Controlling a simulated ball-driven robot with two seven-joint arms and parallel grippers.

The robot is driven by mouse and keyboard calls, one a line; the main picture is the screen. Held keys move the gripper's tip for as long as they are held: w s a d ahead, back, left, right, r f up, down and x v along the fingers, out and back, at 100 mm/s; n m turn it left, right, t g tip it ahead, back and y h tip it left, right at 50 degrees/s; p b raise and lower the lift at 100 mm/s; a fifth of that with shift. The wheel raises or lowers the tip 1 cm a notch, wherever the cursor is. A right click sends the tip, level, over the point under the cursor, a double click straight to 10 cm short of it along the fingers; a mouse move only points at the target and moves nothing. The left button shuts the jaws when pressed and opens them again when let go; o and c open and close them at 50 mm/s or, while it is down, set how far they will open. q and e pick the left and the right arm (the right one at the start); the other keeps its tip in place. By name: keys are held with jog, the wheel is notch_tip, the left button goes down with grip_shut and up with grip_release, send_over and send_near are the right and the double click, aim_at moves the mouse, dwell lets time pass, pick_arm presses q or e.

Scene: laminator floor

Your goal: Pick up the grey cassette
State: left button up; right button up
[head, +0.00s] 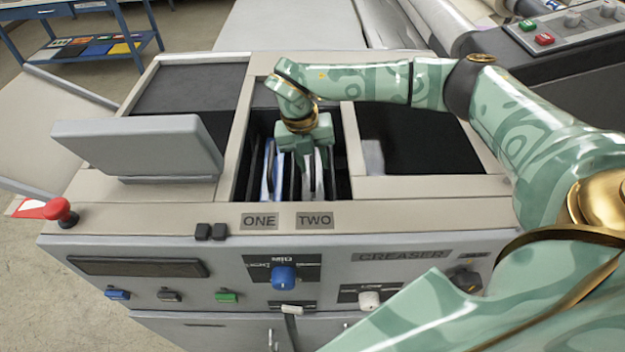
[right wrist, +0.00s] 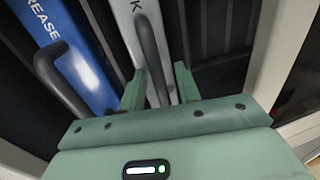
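The grey cassette (right wrist: 124,22) stands in a slot, with its dark handle (right wrist: 150,50) along its top. In the head view the grey cassette (head: 319,170) is partly hidden by my right gripper. My right gripper (head: 306,158) points down into the slotted bay. In the right wrist view its two fingers (right wrist: 160,88) are apart, one on each side of the grey cassette's handle. I see a gap beside the handle, but cannot tell whether either finger touches it. My left gripper is not in view.
A blue cassette (right wrist: 72,45) with a dark handle stands left of the grey one, close to the left finger. The bay has dark dividers and a pale rim (head: 354,150). A raised grey panel (head: 140,145) stands left. Labels ONE and TWO (head: 314,221) mark the front edge.

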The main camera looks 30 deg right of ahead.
grip_shut()
jog(key=shift+r, duration=0.1)
